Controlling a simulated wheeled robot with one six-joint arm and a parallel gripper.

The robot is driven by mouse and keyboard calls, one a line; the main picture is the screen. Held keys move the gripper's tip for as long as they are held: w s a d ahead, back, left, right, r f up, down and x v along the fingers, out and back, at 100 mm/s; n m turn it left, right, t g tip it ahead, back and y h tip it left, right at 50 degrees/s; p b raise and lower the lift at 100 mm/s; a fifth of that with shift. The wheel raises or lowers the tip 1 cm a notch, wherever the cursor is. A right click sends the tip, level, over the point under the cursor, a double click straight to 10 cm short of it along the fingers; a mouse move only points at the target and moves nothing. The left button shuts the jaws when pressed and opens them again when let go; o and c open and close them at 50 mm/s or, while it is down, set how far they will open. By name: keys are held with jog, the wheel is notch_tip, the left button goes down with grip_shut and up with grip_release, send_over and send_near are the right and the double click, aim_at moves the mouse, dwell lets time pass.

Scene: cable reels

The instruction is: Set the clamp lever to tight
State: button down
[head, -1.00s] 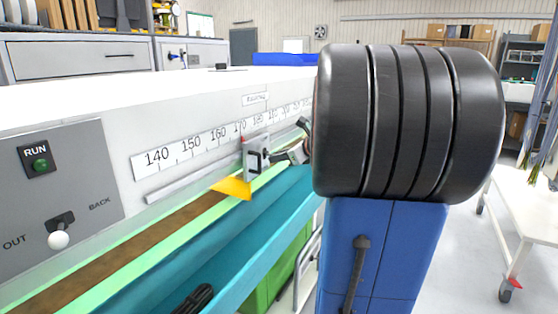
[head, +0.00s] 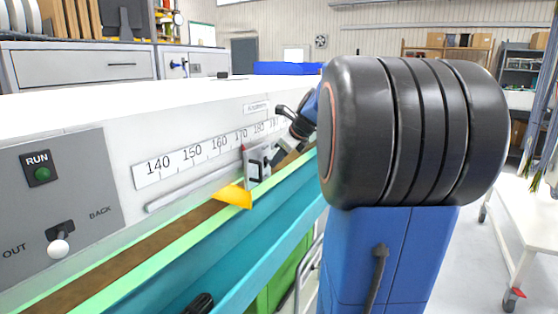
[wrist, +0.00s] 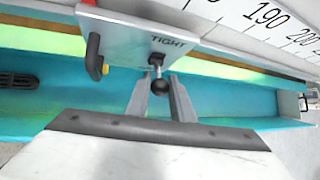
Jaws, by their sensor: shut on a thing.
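The clamp lever (wrist: 158,72) is a short metal rod with a black ball knob, in the wrist view. It sticks out past the edge of a pale plate (wrist: 128,35), close below the printed word TIGHT. My gripper (wrist: 160,78) has one finger on each side of the lever and is shut on it at the knob. In the head view my gripper (head: 276,158) is at the right side of the grey clamp block (head: 254,166). The lever itself is too small to make out there.
A yellow pointer (head: 234,196) sits under the block, before a number scale (head: 205,152). A teal trough (head: 262,235) runs below. A panel with RUN button (head: 42,174) is at left.

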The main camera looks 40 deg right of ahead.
dwell(0.4)
jog(key=c, duration=1.5)
grip_release()
jog(key=shift+c, duration=0.2)
jog(key=v, duration=1.7)
jog(key=shift+r, duration=0.25)
